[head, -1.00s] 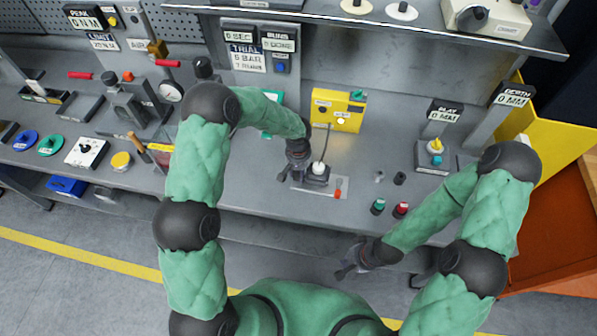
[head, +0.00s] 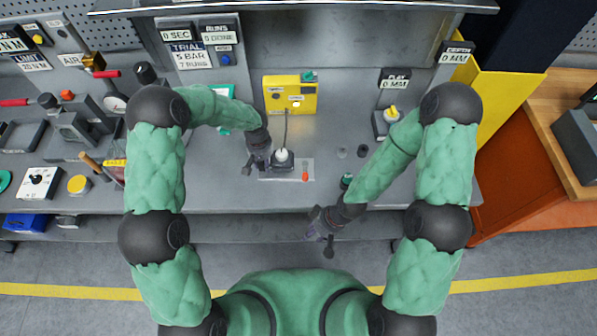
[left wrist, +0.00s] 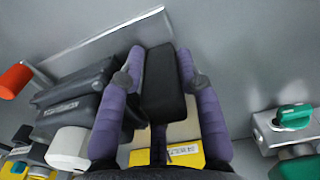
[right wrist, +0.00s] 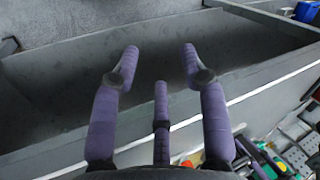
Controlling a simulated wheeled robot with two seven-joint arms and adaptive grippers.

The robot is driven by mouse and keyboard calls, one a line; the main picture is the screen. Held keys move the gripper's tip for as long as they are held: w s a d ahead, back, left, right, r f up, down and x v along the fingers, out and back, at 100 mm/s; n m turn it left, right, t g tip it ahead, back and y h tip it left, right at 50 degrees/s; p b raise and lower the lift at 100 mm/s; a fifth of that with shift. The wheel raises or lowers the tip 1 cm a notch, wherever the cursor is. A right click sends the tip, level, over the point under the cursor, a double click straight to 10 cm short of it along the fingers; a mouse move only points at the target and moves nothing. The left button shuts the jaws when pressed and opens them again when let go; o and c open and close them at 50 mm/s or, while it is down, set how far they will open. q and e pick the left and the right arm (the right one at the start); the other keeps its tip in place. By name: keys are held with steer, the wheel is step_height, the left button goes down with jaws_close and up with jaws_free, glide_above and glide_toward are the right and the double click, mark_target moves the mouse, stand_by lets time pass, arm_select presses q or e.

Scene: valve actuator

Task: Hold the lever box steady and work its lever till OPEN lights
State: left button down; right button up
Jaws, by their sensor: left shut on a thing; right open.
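The lever box (head: 283,166) is a small dark box on a pale metal plate on the bench, with a white knob on top. An orange-red tip (head: 305,176) lies at its right, and shows as an orange cylinder at the left edge of the left wrist view (left wrist: 14,80). My left gripper (head: 254,166) is at the box's left side. In the left wrist view its purple fingers are shut on a black block (left wrist: 163,88) beside the labelled dark body (left wrist: 78,98). My right gripper (head: 322,230) is open and empty, in front of the bench edge.
A yellow box (head: 290,95) stands behind the lever box, with a cable running between them. Its small lettering is unreadable. A yellow-topped unit (head: 389,119) sits right of it, partly behind my right arm. The bench between them is mostly clear.

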step_height(320, 180, up, 3)
steer(key=w+a+n+h, duration=0.1)
steer(key=w+a+n, duration=0.1)
steer(key=n, duration=0.5)
steer(key=n+t+h, duration=0.5)
steer(key=n, duration=1.5)
glide_toward(305, 175)
steer(key=x, duration=1)
steer(key=shift+f, duration=0.1)
